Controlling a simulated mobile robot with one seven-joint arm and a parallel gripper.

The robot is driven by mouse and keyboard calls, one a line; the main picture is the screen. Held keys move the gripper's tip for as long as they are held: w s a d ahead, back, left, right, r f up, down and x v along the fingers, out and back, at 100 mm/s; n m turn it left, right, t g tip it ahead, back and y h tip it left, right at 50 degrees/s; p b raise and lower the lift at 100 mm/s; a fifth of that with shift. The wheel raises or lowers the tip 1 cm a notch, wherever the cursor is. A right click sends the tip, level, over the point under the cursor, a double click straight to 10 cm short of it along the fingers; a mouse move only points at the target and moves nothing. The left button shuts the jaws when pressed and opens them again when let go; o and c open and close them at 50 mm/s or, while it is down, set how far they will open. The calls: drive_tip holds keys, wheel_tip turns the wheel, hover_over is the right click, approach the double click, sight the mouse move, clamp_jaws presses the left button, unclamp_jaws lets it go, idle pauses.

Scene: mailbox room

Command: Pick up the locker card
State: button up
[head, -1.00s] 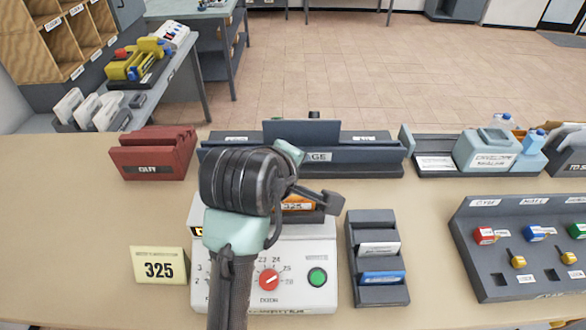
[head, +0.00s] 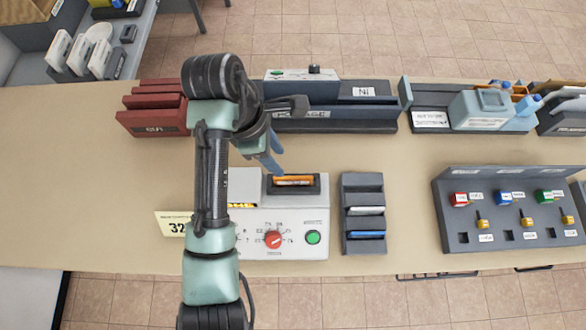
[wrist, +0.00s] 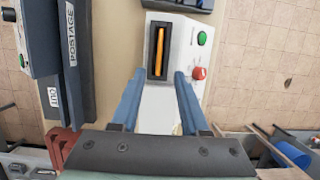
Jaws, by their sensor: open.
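An orange card (head: 293,181) stands in the dark slot (head: 318,188) on top of a white machine (head: 290,247) with a red dial and a green button. I take it as the locker card. Only its upper edge shows. In the wrist view the card (wrist: 159,52) lies lengthwise in its slot, ahead of the fingertips. My gripper (head: 272,160) is open and empty, just behind and left of the slot in the head view. Its two blue fingers (wrist: 160,73) are apart, roughly in line with the card and not visibly touching it.
A dark rack (head: 363,184) with white and blue cards stands right of the machine. A yellow 325 sign (head: 175,223) is at its left. The dark postage unit (head: 345,113) and a red holder (head: 152,120) stand behind.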

drive_tip(key=b, duration=0.4)
hover_over(291, 177)
drive_tip(key=a, duration=0.1)
drive_tip(key=f, duration=0.5)
drive_tip(key=shift+a+f, duration=0.2)
drive_tip(key=shift+f, duration=0.1)
drive_tip(key=shift+s+d+f, duration=0.15)
drive_tip(key=shift+f, duration=0.4)
drive_tip(key=x, duration=0.4)
drive_tip(key=shift+f+p, duration=0.1)
drive_tip(key=shift+p, duration=0.3)
clamp_jaws()
